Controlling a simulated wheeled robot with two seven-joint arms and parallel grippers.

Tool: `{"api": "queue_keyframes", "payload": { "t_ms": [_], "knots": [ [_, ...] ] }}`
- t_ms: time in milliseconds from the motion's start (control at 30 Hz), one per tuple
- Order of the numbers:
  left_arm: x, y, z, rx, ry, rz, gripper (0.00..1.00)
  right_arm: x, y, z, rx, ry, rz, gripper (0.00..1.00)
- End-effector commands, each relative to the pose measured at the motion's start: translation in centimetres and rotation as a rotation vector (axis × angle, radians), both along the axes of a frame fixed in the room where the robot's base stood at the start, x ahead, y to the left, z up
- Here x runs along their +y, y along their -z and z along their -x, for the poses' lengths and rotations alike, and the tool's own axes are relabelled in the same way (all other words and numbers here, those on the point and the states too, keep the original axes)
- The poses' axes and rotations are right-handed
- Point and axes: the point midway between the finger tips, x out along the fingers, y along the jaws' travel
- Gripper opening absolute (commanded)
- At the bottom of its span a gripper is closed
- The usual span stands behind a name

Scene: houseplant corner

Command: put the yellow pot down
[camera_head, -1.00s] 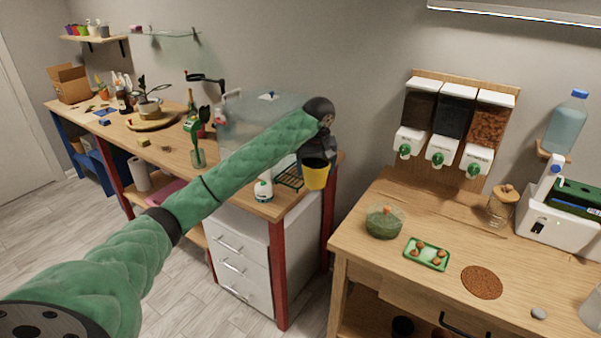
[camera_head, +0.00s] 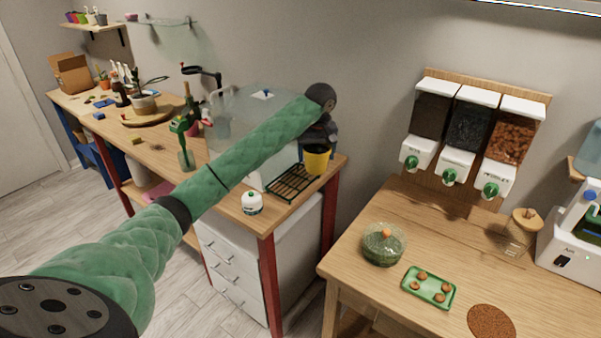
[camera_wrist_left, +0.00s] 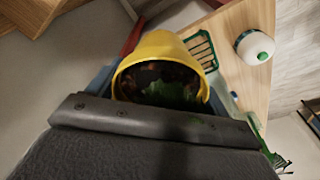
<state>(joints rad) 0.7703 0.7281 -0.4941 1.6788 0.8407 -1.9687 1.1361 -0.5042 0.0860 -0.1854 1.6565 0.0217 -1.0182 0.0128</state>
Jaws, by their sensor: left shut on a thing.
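The yellow pot (camera_head: 317,159) is at the near right end of the long wooden bench. My left gripper (camera_head: 318,138) is shut on it from above, with the arm reaching in from the left. In the left wrist view the pot (camera_wrist_left: 165,62) lies between the fingers, its rim toward the camera, with dark soil and some green inside. In the head view it overlaps the right end of the green wire rack (camera_head: 291,184); I cannot tell whether its base touches the bench. My right gripper is not in view.
A white bottle with a green cap (camera_head: 252,203) stands left of the rack. A clear case (camera_head: 262,110) is behind it. A second table on the right holds a glass bowl (camera_head: 383,245) and a green tray (camera_head: 429,287). A gap separates the tables.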

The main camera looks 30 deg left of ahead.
Motion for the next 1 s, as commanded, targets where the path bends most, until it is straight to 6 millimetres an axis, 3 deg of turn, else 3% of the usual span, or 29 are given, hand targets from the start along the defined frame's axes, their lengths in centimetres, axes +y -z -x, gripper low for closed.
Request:
{"api": "queue_keyframes", "payload": {
  "t_ms": [600, 733, 1000],
  "knots": [
    [9.9, 5.8, -3.5, 0.002, -0.003, -0.002, 0.47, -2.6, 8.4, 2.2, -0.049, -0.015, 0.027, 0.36],
    [10.9, 6.8, -3.8, 0.001, -0.001, -0.001, 0.47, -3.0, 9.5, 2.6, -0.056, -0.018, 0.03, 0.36],
    [10.8, 8.3, -3.7, 0.002, -0.001, -0.001, 0.47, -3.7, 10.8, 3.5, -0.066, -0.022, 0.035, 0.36]
  ]
}}
